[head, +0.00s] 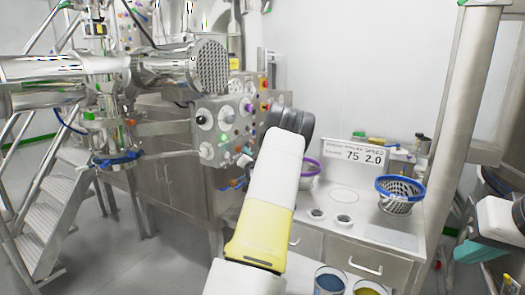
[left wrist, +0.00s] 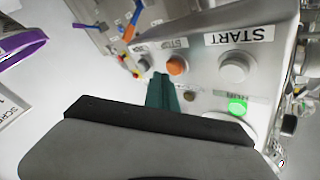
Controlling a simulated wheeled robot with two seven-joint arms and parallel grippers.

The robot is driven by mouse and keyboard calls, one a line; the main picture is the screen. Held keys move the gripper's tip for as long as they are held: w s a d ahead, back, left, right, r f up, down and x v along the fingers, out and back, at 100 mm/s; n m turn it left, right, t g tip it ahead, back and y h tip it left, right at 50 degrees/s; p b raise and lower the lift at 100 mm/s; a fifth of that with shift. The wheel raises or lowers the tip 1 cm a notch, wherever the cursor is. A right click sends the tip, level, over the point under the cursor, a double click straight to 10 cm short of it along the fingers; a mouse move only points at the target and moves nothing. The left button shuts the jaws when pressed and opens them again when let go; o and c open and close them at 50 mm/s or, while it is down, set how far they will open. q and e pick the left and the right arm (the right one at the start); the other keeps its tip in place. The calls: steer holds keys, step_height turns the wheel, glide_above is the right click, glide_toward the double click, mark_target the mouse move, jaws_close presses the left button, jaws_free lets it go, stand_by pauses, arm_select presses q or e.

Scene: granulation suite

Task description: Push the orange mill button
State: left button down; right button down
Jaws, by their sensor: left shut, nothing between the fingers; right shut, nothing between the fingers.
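The orange button (left wrist: 177,65) is on a pale metal panel (left wrist: 205,45) in the left wrist view, beside an upside-down STOP label. My left gripper (left wrist: 161,80) is shut and empty, its teal fingertips close to the left of the orange button in the picture. A small gap shows between them; I cannot tell the depth. My right gripper (head: 482,251) is shut and empty at the right edge of the head view.
A grey button (left wrist: 234,66) by the START label and a lit green button (left wrist: 237,106) are on the same panel. A counter (head: 365,225) at the right holds a blue-rimmed basket (head: 401,195). Metal steps (head: 45,215) stand at the left.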

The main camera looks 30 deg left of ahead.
arm_select(q)
steer(key=shift+a, duration=0.7)
stand_by(0.6)
stand_by(0.4)
steer(key=shift+d, duration=0.85)
steer(key=shift+d, duration=0.15)
steer(key=d, duration=0.4)
steer(key=shift+s+d, duration=0.25)
steer(key=shift+d, duration=0.15)
